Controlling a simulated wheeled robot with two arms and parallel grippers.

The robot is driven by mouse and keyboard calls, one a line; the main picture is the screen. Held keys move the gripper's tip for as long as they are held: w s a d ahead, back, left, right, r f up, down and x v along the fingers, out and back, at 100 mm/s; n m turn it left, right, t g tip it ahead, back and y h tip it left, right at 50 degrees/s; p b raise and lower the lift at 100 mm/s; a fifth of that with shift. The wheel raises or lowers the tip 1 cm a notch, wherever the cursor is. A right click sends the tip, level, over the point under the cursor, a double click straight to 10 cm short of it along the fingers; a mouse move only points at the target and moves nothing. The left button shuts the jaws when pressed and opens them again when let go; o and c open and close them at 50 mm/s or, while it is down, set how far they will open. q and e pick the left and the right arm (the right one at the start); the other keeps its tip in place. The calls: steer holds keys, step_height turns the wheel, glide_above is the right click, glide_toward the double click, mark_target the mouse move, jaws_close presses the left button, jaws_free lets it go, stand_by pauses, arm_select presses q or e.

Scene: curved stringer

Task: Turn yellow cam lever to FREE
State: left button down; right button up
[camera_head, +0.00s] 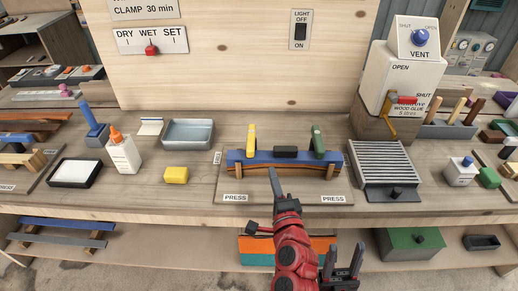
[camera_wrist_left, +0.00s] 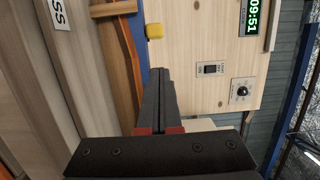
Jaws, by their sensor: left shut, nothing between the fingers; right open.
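The yellow cam lever (camera_head: 250,142) stands upright at the left part of the blue press bar (camera_head: 268,157). A yellow piece (camera_wrist_left: 155,31), likely this lever, shows end-on in the left wrist view. A green cam lever (camera_head: 318,142) stands at the right part of the bar. A curved wooden strip (camera_head: 296,170) lies under the bar. My left gripper (camera_head: 272,172) is shut and empty in front of the press, right of and nearer than the yellow lever. Contact cannot be told. My right gripper (camera_head: 344,262) is open and empty below the bench's front edge.
A slatted grey unit (camera_head: 384,165) stands right. A wooden panel (camera_head: 240,75) rises behind.

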mark_target(262, 158)
arm_select(q)
steer(key=shift+s+a+r+y, duration=0.1)
steer(key=shift+s+a+y, duration=0.05)
steer(key=shift+a+y, duration=0.2)
steer(key=shift+w+a, duration=0.2)
steer(key=shift+w, duration=0.3)
steer(key=p+x, duration=0.1)
steer(key=x, duration=0.7)
steer(key=shift+d+p, duration=0.1)
steer(key=shift+p, duration=0.2)
steer(key=shift+w, duration=0.45)
